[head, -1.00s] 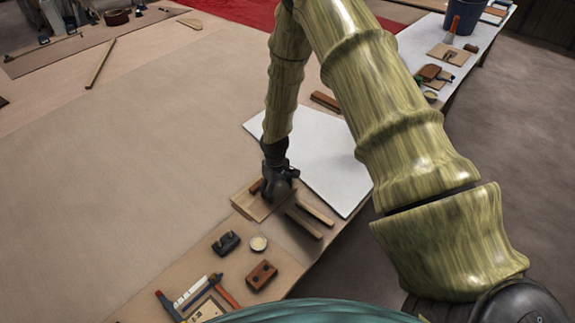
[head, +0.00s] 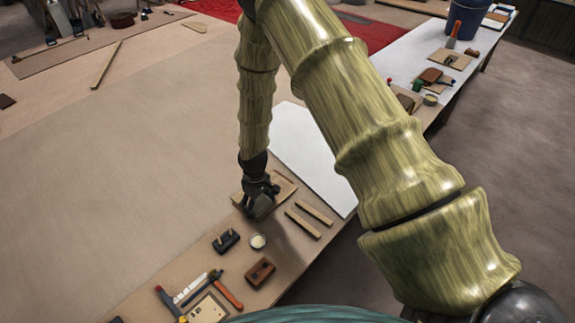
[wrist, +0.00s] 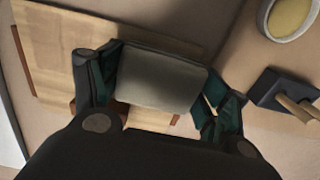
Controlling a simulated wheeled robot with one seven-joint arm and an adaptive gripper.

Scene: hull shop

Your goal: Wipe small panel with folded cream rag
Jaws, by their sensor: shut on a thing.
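The small panel (head: 284,189) is a pale wooden board lying flat near the table's edge. It shows in the wrist view (wrist: 72,48) below and to the left of my fingers, with reddish-brown strips by its edges. My gripper (head: 260,208) is low over the panel's near left part. In the wrist view its dark green fingers are shut on the folded cream rag (wrist: 158,82), a thick pad that looks greyish in the shade. The rag covers part of the panel. Whether the rag presses on the panel, I cannot tell.
Two wooden sticks (head: 303,223) lie right of the panel, before a white sheet (head: 310,150). A dark block with pegs (head: 226,241), a round tin (head: 258,241) and a brown block (head: 260,271) stand nearer. Tools lie at the front.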

